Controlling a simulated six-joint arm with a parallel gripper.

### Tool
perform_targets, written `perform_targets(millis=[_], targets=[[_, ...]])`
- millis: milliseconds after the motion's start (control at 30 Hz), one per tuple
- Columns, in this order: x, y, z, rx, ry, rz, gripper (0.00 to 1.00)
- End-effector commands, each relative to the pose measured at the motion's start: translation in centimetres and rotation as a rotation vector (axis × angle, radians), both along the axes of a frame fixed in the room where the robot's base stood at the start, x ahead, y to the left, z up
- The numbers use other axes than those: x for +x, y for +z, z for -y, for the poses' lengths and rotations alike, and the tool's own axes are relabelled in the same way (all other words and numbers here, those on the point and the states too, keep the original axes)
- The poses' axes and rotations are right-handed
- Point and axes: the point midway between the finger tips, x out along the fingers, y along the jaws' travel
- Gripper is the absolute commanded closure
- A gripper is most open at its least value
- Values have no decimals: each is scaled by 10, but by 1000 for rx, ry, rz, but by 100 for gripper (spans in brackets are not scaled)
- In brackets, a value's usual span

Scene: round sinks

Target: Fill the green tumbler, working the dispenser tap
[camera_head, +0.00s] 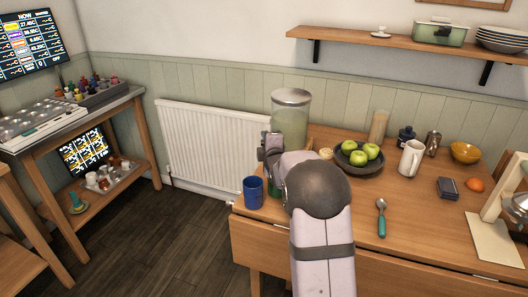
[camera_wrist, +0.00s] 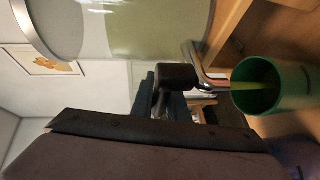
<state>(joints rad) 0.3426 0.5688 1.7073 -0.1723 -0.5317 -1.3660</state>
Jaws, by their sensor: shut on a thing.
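The glass dispenser (camera_head: 291,112), with a metal lid and pale green liquid, stands at the table's left back. My gripper (camera_head: 268,149) is at its tap and shut on the tap's handle. In the wrist view, the black tap handle (camera_wrist: 177,76) is at my gripper (camera_wrist: 178,104), beside the chrome spout (camera_wrist: 203,72). The green tumbler (camera_wrist: 292,92) has its mouth at the spout's end; a yellow-green streak shows inside its mouth, apparently liquid. How full it is cannot be told. In the head view my arm hides most of the green tumbler (camera_head: 275,189).
A blue cup (camera_head: 253,192) stands at the table's left edge, just left of the tumbler. A dark bowl of green apples (camera_head: 358,165), a white mug (camera_head: 411,158) and a spoon (camera_head: 381,218) lie to the right. A radiator (camera_head: 215,140) is behind.

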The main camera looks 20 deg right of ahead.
Motion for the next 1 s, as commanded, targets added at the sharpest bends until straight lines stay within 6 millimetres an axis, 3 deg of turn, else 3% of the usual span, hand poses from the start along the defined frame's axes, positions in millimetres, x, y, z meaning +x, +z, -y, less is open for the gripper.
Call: perform_targets(millis=[500,533,600,1000], targets=[[0,2,2,5,-38,2,100],[0,2,2,5,-38,2,81],[0,2,2,5,-38,2,67],[-3,1,0,5,-36,0,67]])
